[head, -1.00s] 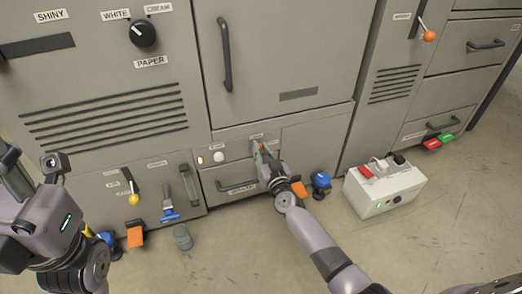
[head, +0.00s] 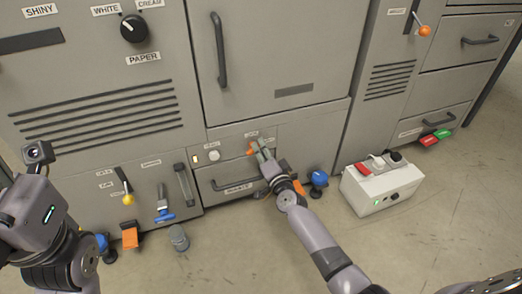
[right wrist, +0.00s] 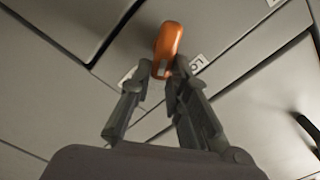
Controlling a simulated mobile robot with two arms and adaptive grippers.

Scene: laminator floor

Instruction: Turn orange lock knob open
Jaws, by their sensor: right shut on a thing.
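The orange lock knob (head: 251,151) sits on the grey machine front, above a small drawer. In the right wrist view the knob (right wrist: 168,40) is a rounded orange bar beyond the fingertips. My right gripper (head: 262,147) reaches it from below, its fingers shut on the lower end of the knob. The fingertips (right wrist: 163,69) show on both sides of that end. The gripper partly hides the knob in the head view. My left wrist is at the left edge of the head view, and its fingers do not show clearly.
A white button (head: 214,155) is left of the knob. The drawer handle (head: 234,185) lies below it. A grey cylinder (head: 179,238) stands at the left.

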